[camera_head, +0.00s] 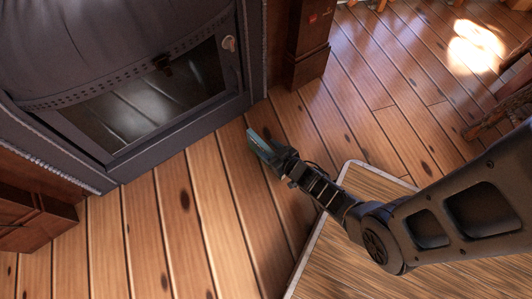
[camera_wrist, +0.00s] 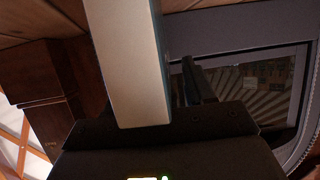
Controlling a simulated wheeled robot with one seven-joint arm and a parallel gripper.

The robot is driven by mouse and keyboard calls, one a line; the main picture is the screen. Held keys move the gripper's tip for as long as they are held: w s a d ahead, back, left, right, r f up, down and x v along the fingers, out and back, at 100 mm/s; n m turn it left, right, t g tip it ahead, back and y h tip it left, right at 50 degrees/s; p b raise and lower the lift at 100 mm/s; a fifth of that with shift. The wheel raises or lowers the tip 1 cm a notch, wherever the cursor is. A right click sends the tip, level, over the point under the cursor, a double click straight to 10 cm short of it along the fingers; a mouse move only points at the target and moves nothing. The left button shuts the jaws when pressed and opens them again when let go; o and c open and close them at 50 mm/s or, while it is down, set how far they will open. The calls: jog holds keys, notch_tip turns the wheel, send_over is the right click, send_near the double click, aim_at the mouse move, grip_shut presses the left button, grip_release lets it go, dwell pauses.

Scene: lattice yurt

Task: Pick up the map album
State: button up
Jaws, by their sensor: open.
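A thin teal thing, which looks like the map album (camera_head: 262,145), shows at the end of my gripper (camera_head: 275,158) in the head view, over the wooden floor in front of the stove. In the wrist view the album (camera_wrist: 130,62) is large and close, with a broad pale grey face and a narrow teal side. It reaches down from the top edge and covers part of my gripper. A dark finger shows to its right; the other finger is hidden. My gripper is open. I cannot tell whether the fingers touch the album or what supports it.
A dark stove with a glass door (camera_head: 150,100) stands at the upper left. A wooden post (camera_head: 308,45) stands right of it. A pale-edged wooden surface (camera_head: 330,260) lies below my arm. Bare plank floor (camera_head: 180,225) is open between them.

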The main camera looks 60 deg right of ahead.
jog(key=shift+w, duration=0.15)
grip_shut()
dwell(0.4)
